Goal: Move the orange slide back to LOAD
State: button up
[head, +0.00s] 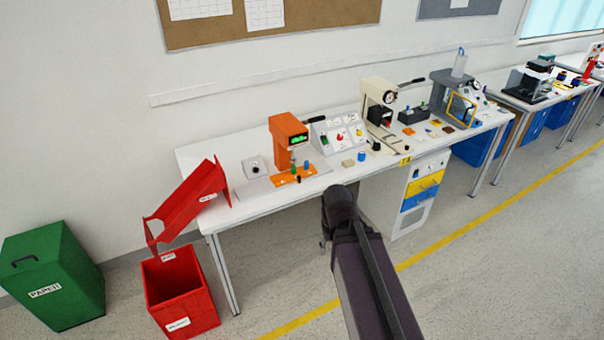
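An orange press-like machine (289,137) with a green display stands on the left part of the white workbench. At its foot lies a flat orange plate (308,172), which looks like the slide, with small green, blue and dark parts on or by it. The LOAD marking is too small to read, so I cannot tell the slide's position. My dark arm reaches up from the bottom, right of centre, in front of the bench. Its fingers do not show, and the arm is apart from the orange machine.
A sloped panel (338,133) with knobs and a cream press (378,105) stand right of the orange machine. A red chute (188,203) leans at the bench's left end above a red bin (178,291). A green bin (53,275) stands farther left. Floor before the bench is clear.

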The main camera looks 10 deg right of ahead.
aim_at(279, 179)
jog(key=i, duration=0.85)
jog(key=u, duration=0.05)
